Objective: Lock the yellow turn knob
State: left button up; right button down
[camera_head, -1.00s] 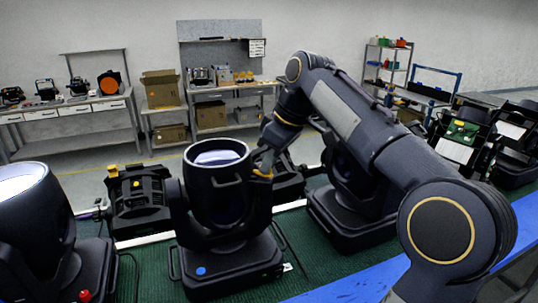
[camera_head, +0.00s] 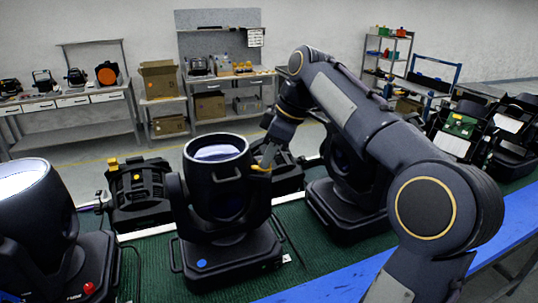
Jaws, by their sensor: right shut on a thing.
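A black par can (camera_head: 216,185) with a round lens head stands upright on its base on the green mat, with a blue round sticker on the base. A small yellow knob (camera_head: 261,169) shows at the upper right side of its head. My right gripper (camera_head: 265,160) reaches in from the right and is shut on the yellow knob; its fingertips are small and partly hidden. My left gripper is not in view.
Another par can (camera_head: 33,220) with a red knob (camera_head: 89,288) stands at the left. A third par can (camera_head: 345,190) stands behind my right arm. A black unit with yellow parts (camera_head: 137,192) sits behind on the green mat (camera_head: 150,262). A blue edge (camera_head: 330,285) runs along the front.

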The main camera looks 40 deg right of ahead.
jog(key=c, duration=1.5)
grip_release()
jog(key=shift+c, duration=0.2)
jog(key=p+v, duration=0.1)
jog(key=v, duration=0.6)
jog(key=shift+r, duration=0.3)
jog(key=shift+s, duration=0.15)
jog(key=s+a+f+m, duration=0.3)
jog(key=s+a+f, duration=0.2)
jog(key=f, duration=0.4)
jog(key=s+a+f+m+t, duration=0.1)
jog(key=s+a+f+m, duration=0.2)
jog(key=s+a+f, duration=0.3)
jog(key=s+a+f+m+t+y+b, duration=0.1)
jog(key=s+a+f+m, duration=0.2)
jog(key=s+a+f, duration=0.3)
notch_tip(320, 180, down, 6)
jog(key=shift+a+r, duration=0.2)
jog(key=shift+a, duration=0.45)
